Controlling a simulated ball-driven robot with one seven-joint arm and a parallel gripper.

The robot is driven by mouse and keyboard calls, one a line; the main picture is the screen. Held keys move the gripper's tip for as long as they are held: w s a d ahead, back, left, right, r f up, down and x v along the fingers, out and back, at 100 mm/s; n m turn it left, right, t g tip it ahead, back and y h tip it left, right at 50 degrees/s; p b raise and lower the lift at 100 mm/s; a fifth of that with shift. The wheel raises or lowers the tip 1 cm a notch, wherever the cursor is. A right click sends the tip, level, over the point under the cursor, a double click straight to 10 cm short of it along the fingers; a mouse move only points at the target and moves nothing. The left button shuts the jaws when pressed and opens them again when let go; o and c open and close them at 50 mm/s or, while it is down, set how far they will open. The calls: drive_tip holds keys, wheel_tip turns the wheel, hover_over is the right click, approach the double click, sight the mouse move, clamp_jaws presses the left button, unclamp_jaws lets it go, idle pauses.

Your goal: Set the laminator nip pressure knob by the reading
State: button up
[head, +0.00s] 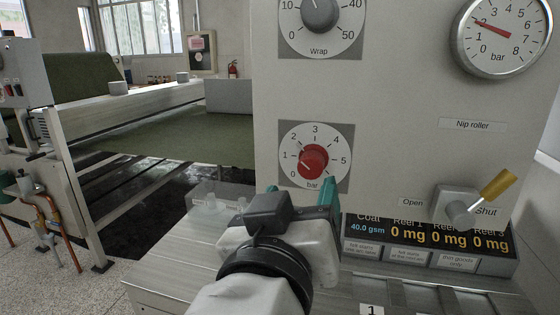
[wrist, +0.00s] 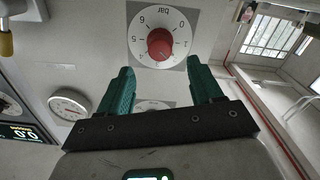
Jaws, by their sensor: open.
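The red knob (head: 313,161) sits on a white dial marked in bar (head: 336,146) on the grey panel; its pointer is too small to read surely. The knob also shows in the wrist view (wrist: 160,43), upside down, just beyond the fingertips. The round gauge (head: 497,35) at the upper right has its red needle near 2 bar. My gripper (head: 300,188) is open and empty, its teal fingers spread in front of and below the knob, apart from it. In the wrist view the fingertips (wrist: 162,78) lie to either side of and below the knob.
A Wrap knob (head: 319,12) is above. At right, a yellow-handled lever (head: 490,188) tilts toward Shut, under a Nip roller label (head: 472,125). A display (head: 430,236) shows Coat 40.0 gsm and 0 mg reels. A grey shelf (head: 170,265) lies below.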

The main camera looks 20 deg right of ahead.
sight(310, 172)
drive_tip(key=p+x, duration=0.1)
drive_tip(key=x, duration=0.8)
drive_tip(key=shift+w+d+p, duration=0.1)
drive_tip(key=shift+p, duration=0.3)
drive_tip(key=shift+f, duration=0.1)
drive_tip(key=c, duration=1)
